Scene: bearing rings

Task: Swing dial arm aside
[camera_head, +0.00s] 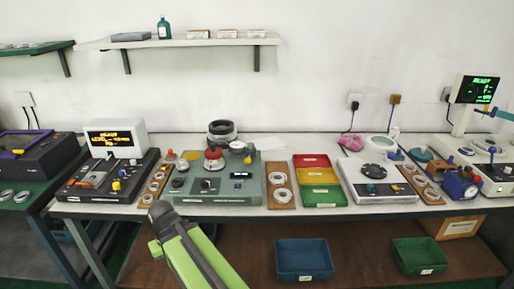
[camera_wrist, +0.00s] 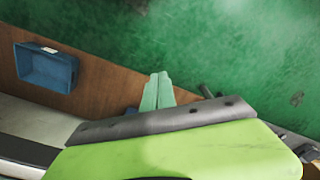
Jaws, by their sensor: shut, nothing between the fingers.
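A blue round dial gauge (camera_head: 460,185) stands at the right end of the bench, beside a white tester (camera_head: 499,174) with a screen. A thin blue-green arm (camera_head: 502,114) reaches in from the right edge above that tester. I cannot tell which of these is the dial arm. My gripper (camera_wrist: 157,92) shows in the wrist view, its pale green fingers together and empty, over the green floor. It touches nothing there. In the head view my green arm (camera_head: 196,252) rises in front of the bench; the fingers cannot be made out.
A grey-green machine (camera_head: 252,193) with a red knob stands mid-bench. Red, yellow and green trays (camera_head: 324,195) and a white turntable unit (camera_head: 398,190) stand right of it. A blue bin (camera_head: 304,272), also in the wrist view (camera_wrist: 43,70), and a green bin (camera_head: 420,264) sit on the lower shelf.

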